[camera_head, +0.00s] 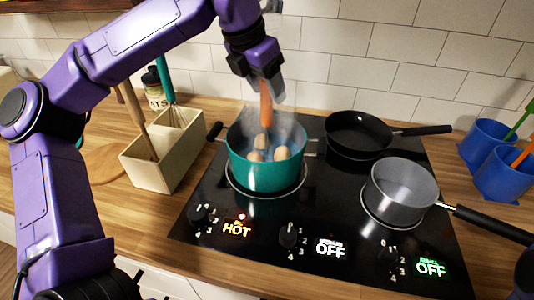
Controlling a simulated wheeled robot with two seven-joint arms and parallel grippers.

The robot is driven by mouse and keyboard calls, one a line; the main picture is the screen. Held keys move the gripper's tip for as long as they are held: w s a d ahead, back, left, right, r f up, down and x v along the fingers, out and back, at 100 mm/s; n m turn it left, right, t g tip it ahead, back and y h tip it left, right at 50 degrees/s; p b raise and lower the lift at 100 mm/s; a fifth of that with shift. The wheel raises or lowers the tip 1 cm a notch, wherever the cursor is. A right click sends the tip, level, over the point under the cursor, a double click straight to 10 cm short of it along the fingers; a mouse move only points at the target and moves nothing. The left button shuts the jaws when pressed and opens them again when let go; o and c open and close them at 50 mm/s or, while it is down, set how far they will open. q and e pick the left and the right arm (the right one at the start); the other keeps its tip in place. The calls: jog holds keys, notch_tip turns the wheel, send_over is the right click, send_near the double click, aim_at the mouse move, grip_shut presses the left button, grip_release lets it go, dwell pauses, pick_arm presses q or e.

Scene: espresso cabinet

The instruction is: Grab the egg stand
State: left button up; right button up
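My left gripper (264,83) is above the teal pot, pointing down, with its fingers around the orange handle of a utensil (266,105). The handle stands nearly upright and its lower end reaches into the pot among the eggs; that end is partly hidden. I cannot make out an egg stand clearly in this view.
A black frying pan (358,134) and a grey saucepan (400,186) stand on the hob to the right, their handles pointing right. The left burner label reads HOT. A beige utensil box (150,172) stands left; blue cups (500,172) stand far right.

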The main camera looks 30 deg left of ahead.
pick_arm(q)
grip_shut()
jog(key=shift+r, duration=0.1)
